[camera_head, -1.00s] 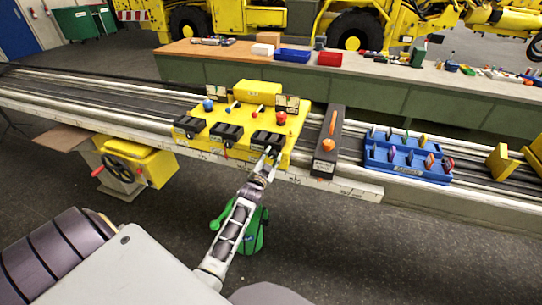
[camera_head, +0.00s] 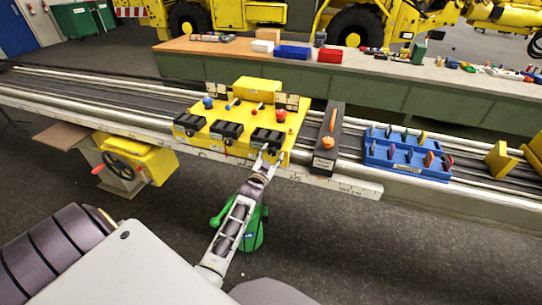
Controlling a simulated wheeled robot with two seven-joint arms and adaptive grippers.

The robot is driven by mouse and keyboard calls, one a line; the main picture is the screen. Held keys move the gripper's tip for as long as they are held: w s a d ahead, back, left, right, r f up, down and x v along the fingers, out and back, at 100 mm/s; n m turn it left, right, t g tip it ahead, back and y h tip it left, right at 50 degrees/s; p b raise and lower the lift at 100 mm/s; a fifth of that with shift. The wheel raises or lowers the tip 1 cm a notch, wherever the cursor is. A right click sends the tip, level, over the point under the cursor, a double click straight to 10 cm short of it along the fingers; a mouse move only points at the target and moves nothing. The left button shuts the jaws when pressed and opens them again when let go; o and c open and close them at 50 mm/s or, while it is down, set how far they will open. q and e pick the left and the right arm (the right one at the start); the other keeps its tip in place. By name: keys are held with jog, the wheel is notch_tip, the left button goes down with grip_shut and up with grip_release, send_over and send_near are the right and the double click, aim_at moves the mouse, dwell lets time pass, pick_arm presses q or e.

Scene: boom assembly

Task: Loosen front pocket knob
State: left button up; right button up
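A yellow fixture (camera_head: 245,112) sits on the rail bench with a row of black pockets along its front. The rightmost black pocket (camera_head: 267,138) is nearest my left gripper (camera_head: 267,158). The two fingers of that gripper stand apart just in front of this pocket, at the fixture's front edge. I cannot tell whether they touch anything; a knob at that spot is too small or hidden to make out. A small red knob (camera_head: 226,142) shows at the middle pocket (camera_head: 226,132). My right gripper is not in view.
Right of the fixture stands a dark block (camera_head: 328,150) with an orange knob, then a blue tray (camera_head: 385,168) with several upright pieces. A handwheel unit (camera_head: 125,165) hangs below the bench at left. A green container (camera_head: 254,233) stands on the floor behind my arm.

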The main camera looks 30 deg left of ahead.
pick_arm(q)
jog(key=v, duration=1.2)
dwell(0.8)
jog(key=shift+f, duration=0.1)
dwell(0.6)
